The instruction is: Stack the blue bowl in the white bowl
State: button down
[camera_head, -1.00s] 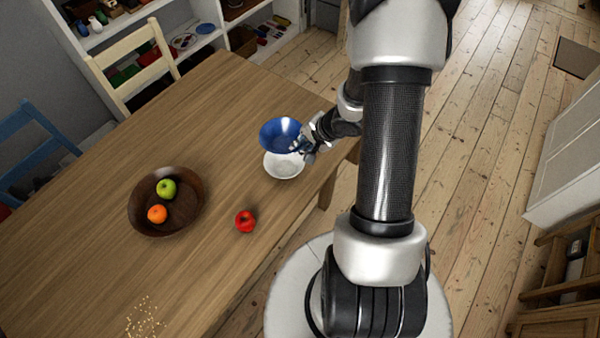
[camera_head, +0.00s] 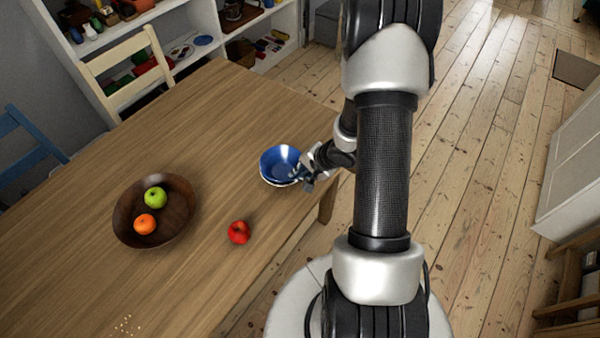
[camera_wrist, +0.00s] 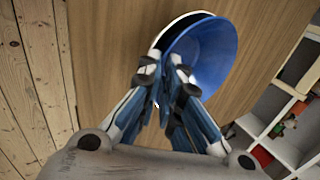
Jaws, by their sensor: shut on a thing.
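The blue bowl (camera_head: 281,162) is over the white bowl (camera_head: 268,182) near the table's right edge in the head view. Only a thin rim of the white bowl shows beneath it. My gripper (camera_head: 304,176) is at the blue bowl's right side, shut on its rim. In the wrist view my gripper (camera_wrist: 168,80) is closed on the edge of the blue bowl (camera_wrist: 205,52), and a strip of the white bowl (camera_wrist: 183,24) shows beside it. I cannot tell whether the blue bowl rests on the white bowl or hangs just above it.
A brown wooden bowl (camera_head: 180,222) with a green apple (camera_head: 155,197) and an orange (camera_head: 145,224) stands on the table (camera_head: 190,120) to the left. A red apple (camera_head: 239,232) lies nearer. Chairs and a white shelf (camera_head: 205,30) stand beyond the table.

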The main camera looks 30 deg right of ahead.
jog(key=shift+f, duration=0.3)
jog(key=c, duration=2.1)
grip_release()
jog(key=shift+s+f, duration=0.1)
jog(key=shift+o, duration=0.2)
